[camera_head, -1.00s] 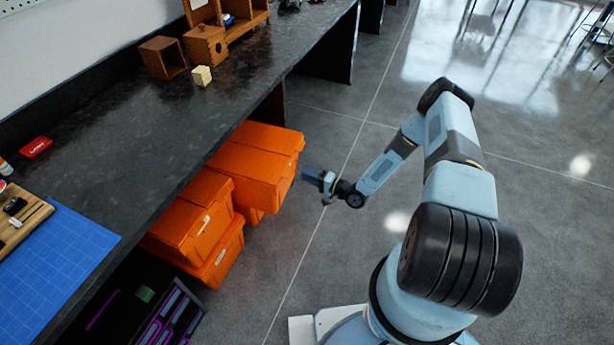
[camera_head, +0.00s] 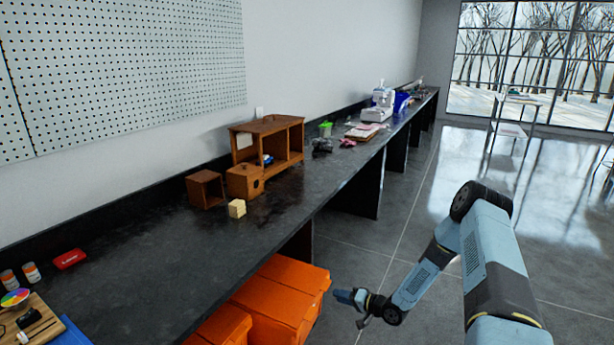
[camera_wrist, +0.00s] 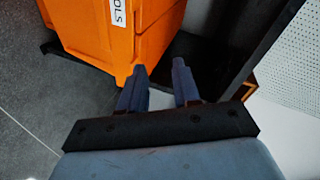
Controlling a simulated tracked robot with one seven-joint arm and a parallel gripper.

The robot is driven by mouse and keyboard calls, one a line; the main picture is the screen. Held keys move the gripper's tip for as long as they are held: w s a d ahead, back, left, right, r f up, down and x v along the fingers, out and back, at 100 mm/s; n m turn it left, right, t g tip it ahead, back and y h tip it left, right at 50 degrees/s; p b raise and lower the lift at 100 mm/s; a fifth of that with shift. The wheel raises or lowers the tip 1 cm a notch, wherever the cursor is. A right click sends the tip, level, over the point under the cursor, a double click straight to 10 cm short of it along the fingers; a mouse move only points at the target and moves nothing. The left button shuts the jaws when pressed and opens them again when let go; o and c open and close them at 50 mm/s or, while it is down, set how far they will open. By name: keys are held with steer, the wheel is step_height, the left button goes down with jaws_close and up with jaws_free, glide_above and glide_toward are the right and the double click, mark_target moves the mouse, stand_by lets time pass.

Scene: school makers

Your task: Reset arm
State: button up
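My arm is bent over the floor to the right of the long dark counter in the head view. My gripper (camera_head: 350,297) points left toward the counter, near the orange bins under it. In the wrist view my gripper (camera_wrist: 159,80) shows two blue-grey fingers standing apart with nothing between them. An orange bin (camera_wrist: 120,30) with a white label lies beyond the fingers and does not touch them as far as I can tell.
The dark counter (camera_head: 150,255) runs along the wall. On it are a wooden cabinet (camera_head: 290,145), a small pale block (camera_head: 236,208), a red case (camera_head: 70,258) and a white machine (camera_head: 380,105). Orange bins (camera_head: 275,305) stand beneath. Open floor (camera_head: 400,240) lies to the right.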

steer(key=w+d+r+n+h, duration=0.2)
steer(key=w+d+r+h, duration=0.15)
steer(key=r, duration=0.65)
steer(key=w+d+r+n+h, duration=0.15)
steer(key=d+r+h, duration=0.3)
steer(key=r, duration=0.65)
steer(key=s+d+r+h, duration=0.2)
steer(key=s+r, duration=0.1)
steer(key=r, duration=0.6)
steer(key=s+d+r+h, duration=0.2)
steer(key=s+d+r, duration=0.15)
steer(key=r, duration=0.65)
steer(key=s+r+m+g+h, duration=0.1)
steer(key=s+r+h, duration=0.1)
steer(key=s+r, duration=1.4)
steer(key=s+a+r+g+y, duration=0.1)
steer(key=s, duration=1)
steer(key=s+a+r, duration=0.1)
steer(key=s+a, duration=0.1)
steer(key=s, duration=1)
steer(key=shift+g+y, duration=0.4)
steer(key=shift+a, duration=0.1)
